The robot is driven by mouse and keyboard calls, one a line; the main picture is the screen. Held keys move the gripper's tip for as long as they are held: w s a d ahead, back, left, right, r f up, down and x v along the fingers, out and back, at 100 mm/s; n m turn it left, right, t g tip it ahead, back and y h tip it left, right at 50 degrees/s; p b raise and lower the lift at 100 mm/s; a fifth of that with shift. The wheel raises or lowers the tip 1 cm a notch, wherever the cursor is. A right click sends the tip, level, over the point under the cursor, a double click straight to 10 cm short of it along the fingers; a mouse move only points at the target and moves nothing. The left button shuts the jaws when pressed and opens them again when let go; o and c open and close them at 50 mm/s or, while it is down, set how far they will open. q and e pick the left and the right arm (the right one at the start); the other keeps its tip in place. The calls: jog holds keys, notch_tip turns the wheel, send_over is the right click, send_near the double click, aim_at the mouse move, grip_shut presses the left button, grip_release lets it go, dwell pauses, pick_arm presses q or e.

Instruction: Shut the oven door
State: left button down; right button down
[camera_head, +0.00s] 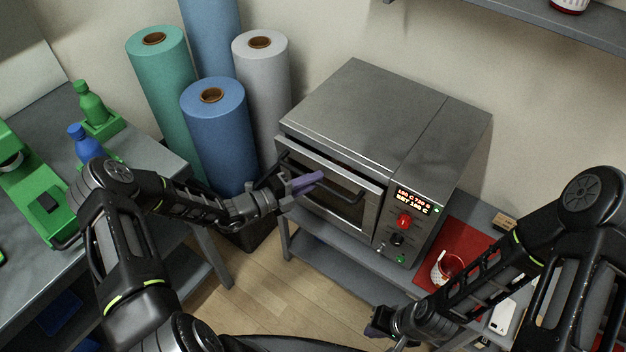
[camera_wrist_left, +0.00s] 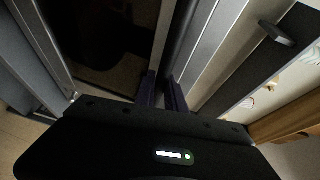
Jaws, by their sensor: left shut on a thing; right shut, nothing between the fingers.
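The grey oven (camera_head: 375,115) stands on a low shelf table. In the left wrist view my fingers (camera_wrist_left: 163,92) straddle a dark bar in front of the door's dark window (camera_wrist_left: 105,40). My right gripper (camera_head: 378,326) is low at the right, away from the oven, shut and empty.
A control panel with a red knob (camera_head: 403,221) is right of the door. A red mat (camera_head: 462,245) with a red-and-white cup (camera_head: 447,266) lies to the right. Several tall rolls (camera_head: 218,130) stand left of the oven. A bench (camera_head: 135,150) is at left.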

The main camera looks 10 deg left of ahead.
pick_arm(q)
jog(key=w, duration=0.1)
jog(key=w+d+b, duration=0.1)
jog(key=shift+w+r, duration=0.35)
jog(key=shift+r, duration=0.05)
jog(key=c, duration=1.4)
grip_release()
jog(key=shift+f, duration=0.1)
jog(key=b, duration=0.1)
send_near(323, 170)
jog(key=shift+w+d, duration=0.35)
jog(key=shift+f, duration=0.1)
